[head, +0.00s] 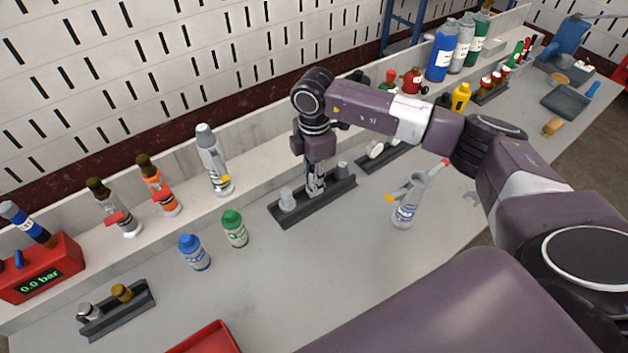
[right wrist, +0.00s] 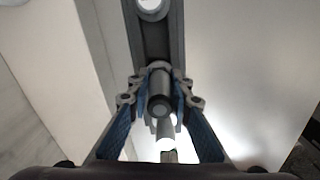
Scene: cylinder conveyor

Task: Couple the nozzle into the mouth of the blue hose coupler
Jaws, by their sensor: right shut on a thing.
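My right gripper (head: 316,186) points down over the middle of a dark rack (head: 283,219) on the table. It is shut on a grey cylindrical nozzle, which shows between the blue-padded fingers in the right wrist view (right wrist: 160,100). The nozzle appears to be still at the rack; its lower end is hard to make out. Pale nozzle-like pieces stand at the rack's left end (head: 288,199) and right end (head: 342,170). A tilted piece with a blue body and dark end (head: 26,222), probably the blue hose coupler, rises from a red gauge box (head: 40,272) at far left. My left gripper is not in view.
Blue (head: 195,252) and green (head: 235,229) bottles stand left of the rack. A grey spray bottle (head: 406,205) stands right of it. Orange and red-marked pieces line the back ledge. A small rack (head: 118,311) and red tray (head: 207,340) lie in front.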

